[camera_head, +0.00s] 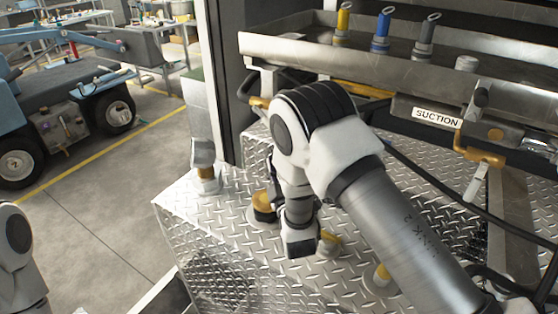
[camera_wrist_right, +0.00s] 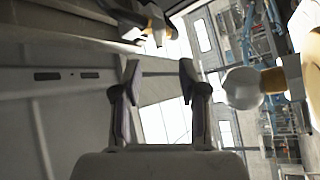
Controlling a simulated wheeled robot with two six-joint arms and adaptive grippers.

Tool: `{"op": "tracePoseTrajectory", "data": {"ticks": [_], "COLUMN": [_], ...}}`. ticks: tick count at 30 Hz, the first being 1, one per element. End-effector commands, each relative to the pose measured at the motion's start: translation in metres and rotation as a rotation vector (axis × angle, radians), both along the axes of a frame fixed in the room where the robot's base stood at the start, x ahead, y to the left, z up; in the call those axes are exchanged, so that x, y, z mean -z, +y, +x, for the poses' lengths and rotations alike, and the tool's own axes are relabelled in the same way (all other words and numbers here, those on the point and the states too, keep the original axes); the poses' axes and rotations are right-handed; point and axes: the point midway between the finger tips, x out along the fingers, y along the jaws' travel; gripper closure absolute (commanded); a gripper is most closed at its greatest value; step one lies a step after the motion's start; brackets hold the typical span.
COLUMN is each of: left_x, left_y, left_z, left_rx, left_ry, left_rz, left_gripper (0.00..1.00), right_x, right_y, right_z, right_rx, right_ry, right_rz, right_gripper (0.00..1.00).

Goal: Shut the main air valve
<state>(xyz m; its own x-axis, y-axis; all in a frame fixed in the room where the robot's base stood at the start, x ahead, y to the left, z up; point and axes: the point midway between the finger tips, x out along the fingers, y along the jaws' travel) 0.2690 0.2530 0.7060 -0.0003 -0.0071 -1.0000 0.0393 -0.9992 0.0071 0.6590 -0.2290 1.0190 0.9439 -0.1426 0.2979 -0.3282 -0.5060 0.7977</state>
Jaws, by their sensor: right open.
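No label in view reads main air valve, so I cannot tell which fitting it is. In the head view a brass valve with a grey lever (camera_head: 481,160) hangs below the SUCTION plate (camera_head: 437,117). Another brass fitting (camera_head: 260,102) shows at the left, partly behind my right arm. My right arm bends over the diamond-plate deck, and its fingers are not clear there. In the right wrist view my right gripper (camera_wrist_right: 158,75) is open and empty. A pale round knob (camera_wrist_right: 243,88) on a brass stem is right of its fingers, apart from them. My left gripper is out of view.
The diamond-plate deck (camera_head: 222,214) carries several brass-based caps, including one (camera_head: 206,180) near the left edge. A metal tray (camera_head: 290,50) with yellow, blue and grey nozzles stands behind. Black hoses (camera_head: 430,180) run at the right. Open floor lies left.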

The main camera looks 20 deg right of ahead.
Motion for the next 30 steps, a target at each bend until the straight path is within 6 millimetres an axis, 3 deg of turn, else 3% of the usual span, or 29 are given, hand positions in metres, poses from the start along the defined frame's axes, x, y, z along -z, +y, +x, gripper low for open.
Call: {"op": "tracePoseTrajectory", "data": {"ticks": [1, 3, 8, 11, 17, 26, 30], "left_x": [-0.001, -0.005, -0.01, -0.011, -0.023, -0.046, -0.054], "left_y": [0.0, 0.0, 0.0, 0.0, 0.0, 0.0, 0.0], "left_z": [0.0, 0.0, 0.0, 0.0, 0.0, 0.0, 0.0], "left_rx": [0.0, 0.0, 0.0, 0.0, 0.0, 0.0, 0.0], "left_ry": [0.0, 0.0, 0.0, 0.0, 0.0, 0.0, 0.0], "left_rz": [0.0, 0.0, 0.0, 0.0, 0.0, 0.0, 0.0], "left_gripper": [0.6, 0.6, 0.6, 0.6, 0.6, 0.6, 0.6], "right_x": [-0.005, -0.02, -0.052, -0.055, -0.059, -0.066, -0.053], "right_y": [-0.001, -0.003, 0.002, 0.005, 0.006, 0.008, -0.004], "right_z": [-0.002, -0.011, -0.05, -0.055, -0.026, 0.04, 0.06], "right_rx": [-0.01, -0.054, -0.199, -0.228, -0.227, -0.226, -0.223], "right_ry": [0.006, 0.043, 0.174, 0.204, 0.201, 0.199, 0.202], "right_rz": [0.008, 0.054, 0.216, 0.252, 0.249, 0.249, 0.249], "right_gripper": [0.82, 1.0, 1.0, 1.0, 1.0, 1.0, 1.0]}}
